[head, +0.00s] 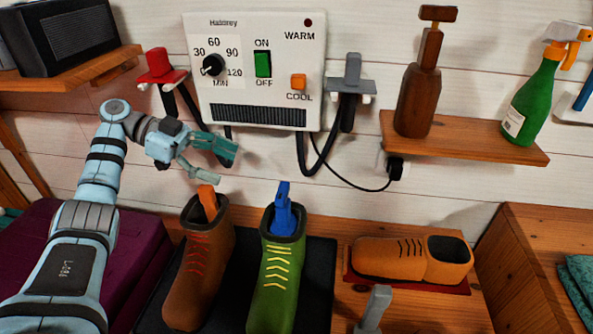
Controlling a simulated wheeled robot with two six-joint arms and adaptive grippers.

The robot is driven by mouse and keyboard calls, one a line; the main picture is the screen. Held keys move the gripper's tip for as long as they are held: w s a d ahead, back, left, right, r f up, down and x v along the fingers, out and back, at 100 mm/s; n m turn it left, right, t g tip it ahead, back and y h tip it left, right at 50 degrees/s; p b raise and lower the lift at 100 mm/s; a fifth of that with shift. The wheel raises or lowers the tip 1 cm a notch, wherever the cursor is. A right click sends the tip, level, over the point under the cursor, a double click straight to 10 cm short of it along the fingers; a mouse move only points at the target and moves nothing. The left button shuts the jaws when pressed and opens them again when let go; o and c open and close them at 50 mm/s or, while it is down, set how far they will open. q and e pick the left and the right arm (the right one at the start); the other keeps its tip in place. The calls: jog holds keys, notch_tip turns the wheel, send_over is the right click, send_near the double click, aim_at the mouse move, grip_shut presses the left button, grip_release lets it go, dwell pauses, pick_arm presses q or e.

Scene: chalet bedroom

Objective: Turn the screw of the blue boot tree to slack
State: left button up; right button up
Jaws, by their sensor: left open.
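The blue boot tree (283,214) stands upright in the opening of a green boot (275,267) with yellow laces. Its upper part shows above the boot's collar; the rest is hidden inside. My left gripper (214,164) is open and empty. It is above and to the left of the blue boot tree, in front of the wall below the dryer panel, and apart from the boots.
A brown boot (203,260) with an orange boot tree (207,201) stands left of the green boot on a dark mat (318,290). A tan boot (400,259) lies at right. The dryer panel (257,70) has hoses hanging below. A shelf (470,138) holds bottles.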

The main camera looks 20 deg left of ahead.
pick_arm(q)
send_near(281, 189)
jog(key=s+x, duration=0.1)
jog(key=x, duration=0.6)
jog(key=w+x, duration=0.1)
jog(key=x, duration=0.2)
jog(key=shift+a+b, duration=0.15)
jog(key=shift+b, duration=0.25)
jog(key=shift+d, duration=0.3)
pick_arm(e)
jog(key=shift+s+f, duration=0.3)
jog(key=shift+f, duration=0.1)
jog(key=shift+a, duration=0.1)
pick_arm(q)
jog(key=c, duration=1.2)
pick_arm(e)
jog(key=shift+r, duration=0.1)
